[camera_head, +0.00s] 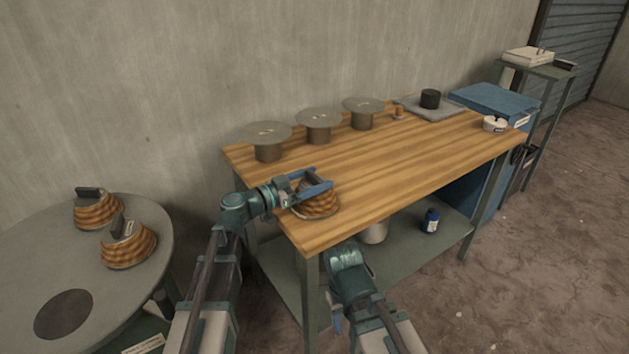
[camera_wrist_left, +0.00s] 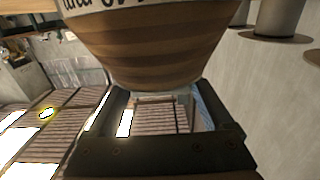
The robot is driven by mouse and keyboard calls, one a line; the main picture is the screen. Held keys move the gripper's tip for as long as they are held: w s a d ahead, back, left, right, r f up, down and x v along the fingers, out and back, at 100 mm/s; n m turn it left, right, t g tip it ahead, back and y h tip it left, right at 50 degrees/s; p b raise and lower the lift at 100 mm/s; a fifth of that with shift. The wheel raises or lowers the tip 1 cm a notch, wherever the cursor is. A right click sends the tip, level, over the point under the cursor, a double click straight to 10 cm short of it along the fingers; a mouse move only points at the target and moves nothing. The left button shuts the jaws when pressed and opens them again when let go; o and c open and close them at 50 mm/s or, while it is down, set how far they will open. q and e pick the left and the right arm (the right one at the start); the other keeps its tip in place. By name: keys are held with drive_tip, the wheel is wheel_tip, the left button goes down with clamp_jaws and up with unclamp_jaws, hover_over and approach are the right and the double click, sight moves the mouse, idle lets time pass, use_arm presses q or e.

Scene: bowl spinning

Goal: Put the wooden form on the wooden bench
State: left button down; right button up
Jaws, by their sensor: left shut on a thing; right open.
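The striped wooden form (camera_head: 318,206) is at the near left corner of the wooden bench (camera_head: 400,180). I cannot tell whether its base rests on the top or is just above it. My left gripper (camera_head: 312,187) is shut on its upper part, partly hiding it. In the left wrist view the form (camera_wrist_left: 150,45) fills the top middle between the fingers, with a lettered pale band at the frame's edge. My right gripper (camera_head: 336,318) hangs low in front of the bench, open and empty, mostly hidden by its own arm.
Two similar wooden forms (camera_head: 128,244) (camera_head: 97,211) stand on the round grey table (camera_head: 150,205) at left, beside a dark disc (camera_head: 63,314). Several grey discs on stems (camera_head: 265,132) line the bench's back edge. A white container (camera_head: 494,124) stands at the far right. The bench's middle is clear.

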use_arm(q)
drive_tip(key=shift+c, duration=1)
unclamp_jaws()
drive_tip(key=shift+f, duration=0.15)
drive_tip(key=shift+o, duration=1)
drive_tip(key=v, duration=0.7)
drive_tip(key=shift+s+a+r, duration=0.2)
